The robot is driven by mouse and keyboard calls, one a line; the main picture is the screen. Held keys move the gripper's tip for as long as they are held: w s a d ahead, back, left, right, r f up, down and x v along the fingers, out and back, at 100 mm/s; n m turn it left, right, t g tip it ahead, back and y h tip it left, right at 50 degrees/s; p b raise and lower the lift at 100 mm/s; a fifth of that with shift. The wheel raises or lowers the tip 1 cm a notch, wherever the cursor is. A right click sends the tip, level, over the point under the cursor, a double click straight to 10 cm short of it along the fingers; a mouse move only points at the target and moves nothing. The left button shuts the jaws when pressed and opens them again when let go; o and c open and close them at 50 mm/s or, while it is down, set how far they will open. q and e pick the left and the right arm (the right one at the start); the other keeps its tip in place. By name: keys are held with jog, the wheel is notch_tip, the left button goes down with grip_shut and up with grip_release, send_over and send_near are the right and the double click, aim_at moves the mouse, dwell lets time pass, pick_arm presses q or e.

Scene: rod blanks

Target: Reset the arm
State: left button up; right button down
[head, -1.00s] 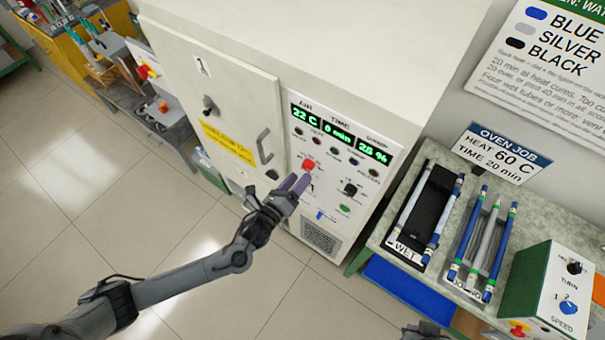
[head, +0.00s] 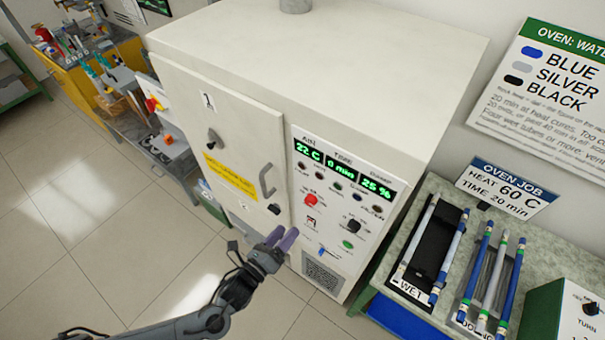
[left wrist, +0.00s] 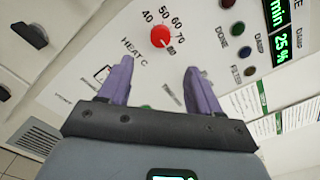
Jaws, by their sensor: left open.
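My left gripper (head: 284,237) has purple fingers and hangs in front of the oven's control panel, below the red heat knob. In the left wrist view its fingers (left wrist: 160,80) are spread with nothing between them. The red heat knob (head: 311,200) shows beyond the fingertips in the left wrist view (left wrist: 161,36), with its scale of 40 to 80 around it. I cannot tell the gap between fingertips and panel. The oven (head: 320,70) is a white cabinet with its door (head: 220,130) shut. My right gripper is out of view.
The oven displays (head: 343,170) read 22 C, 0 min and 25 %. A green-edged bench (head: 440,195) on the right holds a black WET rack (head: 428,245) and another rack with blue and silver rods (head: 492,275). Open tiled floor (head: 90,220) lies left.

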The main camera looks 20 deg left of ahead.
pick_arm(q)
jog(key=s+a+r+n+g+y+p, duration=0.1)
jog(key=s+r+n+g+y+p, duration=0.1)
jog(key=s+n+g, duration=0.5)
jog(key=s+a+r+n+g+y+p, duration=0.1)
jog(key=s+r+n+g+p, duration=0.3)
jog(key=s+n, duration=0.9)
jog(key=r+n+g, duration=0.1)
jog(key=n+g, duration=0.2)
jog(key=n, duration=0.4)
jog(key=shift+a+r+n+y, duration=0.25)
jog(key=shift+n+y, duration=0.15)
dwell(0.4)
